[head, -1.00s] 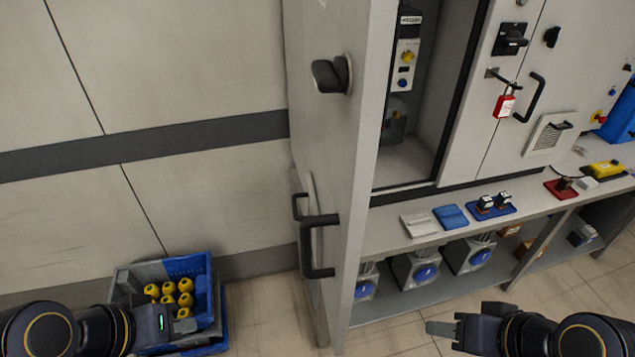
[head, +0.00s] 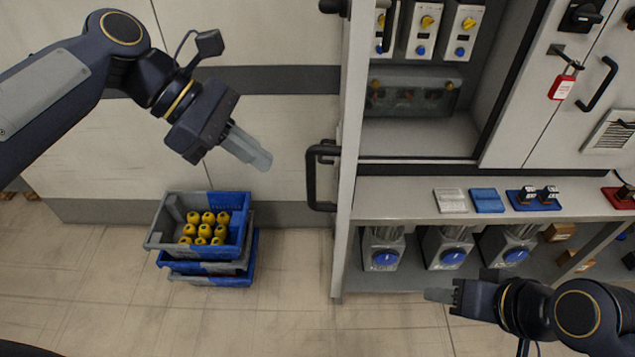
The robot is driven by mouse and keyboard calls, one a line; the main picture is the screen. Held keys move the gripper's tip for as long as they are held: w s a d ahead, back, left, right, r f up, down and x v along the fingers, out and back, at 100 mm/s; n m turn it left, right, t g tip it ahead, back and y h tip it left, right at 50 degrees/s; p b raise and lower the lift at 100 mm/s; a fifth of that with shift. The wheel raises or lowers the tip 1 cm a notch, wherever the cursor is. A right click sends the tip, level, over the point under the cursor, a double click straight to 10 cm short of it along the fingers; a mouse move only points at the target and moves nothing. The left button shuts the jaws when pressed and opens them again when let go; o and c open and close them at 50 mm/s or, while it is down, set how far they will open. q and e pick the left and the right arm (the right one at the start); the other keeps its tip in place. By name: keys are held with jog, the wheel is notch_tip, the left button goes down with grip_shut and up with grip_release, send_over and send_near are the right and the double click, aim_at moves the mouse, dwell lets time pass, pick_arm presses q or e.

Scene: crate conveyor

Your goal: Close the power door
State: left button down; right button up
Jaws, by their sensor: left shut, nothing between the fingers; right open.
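The power door (head: 350,130) is a tall grey panel standing open, seen nearly edge-on, left of the cabinet opening. Its black bar handle (head: 314,178) sticks out on the door's left face. A dark knob (head: 333,6) shows on the door at the top edge of the view. The cabinet interior (head: 425,135) is exposed, with yellow and blue switches in it. My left gripper (head: 257,153) is shut and empty, raised left of the handle and apart from it. My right gripper (head: 438,294) is low at the right, in front of the lower shelf, open and holding nothing.
Stacked blue-grey crates (head: 205,240) with yellow items stand on the floor below my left gripper. A bench (head: 405,200) with small parts runs right of the door, with blue-capped units (head: 452,250) beneath. A red padlock (head: 562,86) hangs on the neighbouring closed door.

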aim_at(312, 183)
pick_arm(q)
jog(key=x, duration=0.3)
jog(key=d+r+x, duration=0.1)
jog(key=x, duration=0.5)
jog(key=shift+s+d+r, duration=0.1)
jog(key=shift+d+r, duration=0.15)
jog(key=shift+d, duration=0.5)
jog(key=shift+d, duration=0.1)
